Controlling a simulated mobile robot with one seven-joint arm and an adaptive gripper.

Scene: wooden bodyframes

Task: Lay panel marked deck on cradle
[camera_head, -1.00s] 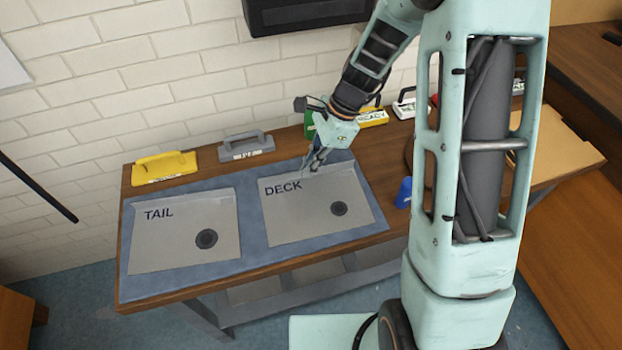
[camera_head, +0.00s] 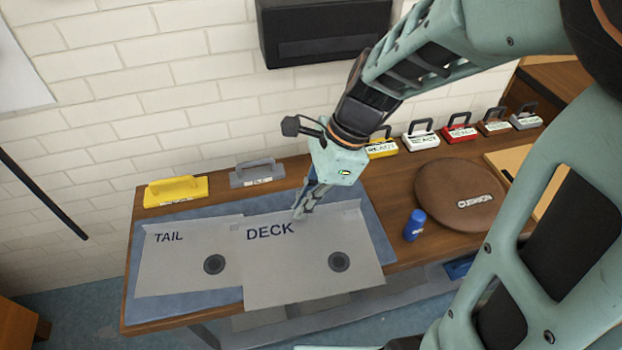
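The grey panel marked DECK (camera_head: 300,270) has a dark round spot near its right side. My gripper (camera_head: 302,212) is shut on its back edge and holds it above the table. The panel overlaps the right edge of the grey panel marked TAIL (camera_head: 180,265), and its front edge reaches past the table's front edge in the picture. The TAIL panel lies on the blue mat (camera_head: 350,200). I cannot make out a cradle in this view.
The wooden table (camera_head: 400,180) stands against a white brick wall. A yellow block (camera_head: 176,192) and a grey handled block (camera_head: 257,174) sit at the back. A blue cylinder (camera_head: 414,225), a brown round disc (camera_head: 460,195) and several handled blocks are to the right.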

